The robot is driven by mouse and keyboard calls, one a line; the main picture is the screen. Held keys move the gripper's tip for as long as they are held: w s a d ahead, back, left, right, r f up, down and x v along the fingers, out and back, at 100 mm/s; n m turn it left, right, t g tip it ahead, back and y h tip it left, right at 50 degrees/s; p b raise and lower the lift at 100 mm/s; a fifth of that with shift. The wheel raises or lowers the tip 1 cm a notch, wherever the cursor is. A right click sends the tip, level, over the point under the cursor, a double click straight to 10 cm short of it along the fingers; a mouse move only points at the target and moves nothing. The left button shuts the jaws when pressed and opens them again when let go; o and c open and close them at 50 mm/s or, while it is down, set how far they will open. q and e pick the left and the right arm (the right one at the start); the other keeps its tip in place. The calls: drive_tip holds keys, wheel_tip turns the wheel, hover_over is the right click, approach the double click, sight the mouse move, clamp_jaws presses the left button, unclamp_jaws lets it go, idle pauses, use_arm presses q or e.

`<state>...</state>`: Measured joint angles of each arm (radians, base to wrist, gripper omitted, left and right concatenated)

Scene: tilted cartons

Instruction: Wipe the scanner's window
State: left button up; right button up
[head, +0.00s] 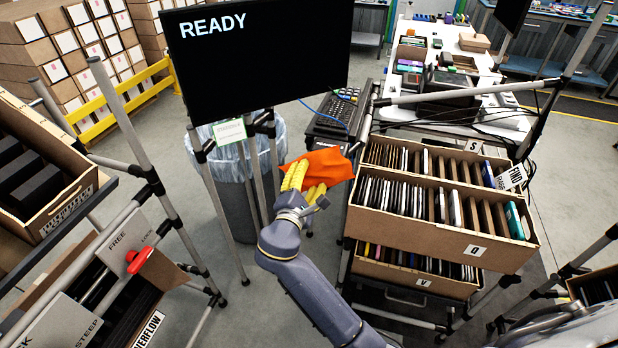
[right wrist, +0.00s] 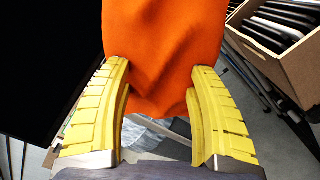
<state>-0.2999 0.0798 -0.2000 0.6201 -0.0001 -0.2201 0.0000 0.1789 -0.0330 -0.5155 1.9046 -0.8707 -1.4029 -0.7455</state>
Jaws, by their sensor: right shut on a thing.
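An orange cloth (head: 327,166) is held in my right gripper (head: 306,183), in front of the carton rack and below the dark screen. In the right wrist view the yellow fingers of my right gripper (right wrist: 161,68) pinch the cloth (right wrist: 165,35) from both sides, and it spreads out beyond the tips. A black screen (head: 255,55) reading "READY" hangs above and left of the gripper. I cannot clearly pick out the scanner's window. My left gripper is not in view.
Tilted cartons (head: 440,222) full of thin items stand just right of the gripper. A lined bin (head: 235,185) and grey posts stand to the left. A black keyed device (head: 335,115) lies behind the cloth. A red-handled lever (head: 140,261) is at the lower left.

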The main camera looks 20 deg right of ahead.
sight(322, 181)
drive_tip(key=shift+x, duration=1.15)
idle(0.4)
drive_tip(key=shift+s+d, duration=0.1)
drive_tip(key=shift+s+d, duration=0.55)
drive_tip(key=shift+d, duration=0.2)
drive_tip(key=shift+s+d, duration=0.55)
drive_tip(key=shift+d, duration=0.15)
drive_tip(key=shift+w+d, duration=0.15)
drive_tip(key=shift+w, duration=0.1)
drive_tip(key=shift+w+a, duration=0.55)
drive_tip(key=shift+a, duration=0.25)
drive_tip(key=shift+w+a, duration=0.55)
drive_tip(key=shift+a, duration=0.3)
